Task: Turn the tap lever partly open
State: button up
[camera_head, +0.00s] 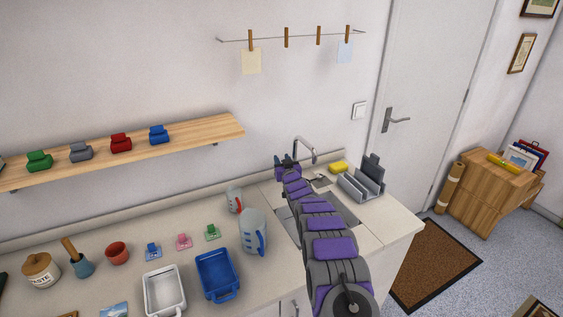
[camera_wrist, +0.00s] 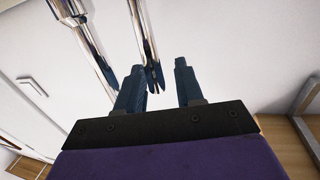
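The chrome tap (camera_head: 305,146) stands at the back of the sink, its curved spout rising above my arm. My gripper (camera_head: 286,160) is beside it, to the left, at the end of my outstretched arm. In the wrist view my gripper (camera_wrist: 159,68) is open, with a clear gap between its two dark fingers. A thin chrome rod of the tap (camera_wrist: 143,32) reaches down to the gap, close to the left finger; I cannot tell whether they touch. A thicker chrome tube (camera_wrist: 84,43) passes behind the left finger. My arm hides the tap's base and lever in the head view.
My arm crosses the sink (camera_head: 345,208). A grey rack (camera_head: 363,184) and yellow sponge (camera_head: 339,167) stand right of it. A measuring jug (camera_head: 252,232) and smaller jug (camera_head: 234,200) stand left. A wooden shelf (camera_head: 200,137) juts from the wall.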

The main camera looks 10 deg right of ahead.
jog(key=shift+d, duration=0.55)
jog(key=shift+a, duration=0.55)
jog(key=c, duration=0.5)
grip_shut()
jog(key=shift+d, duration=0.1)
jog(key=shift+d, duration=0.1)
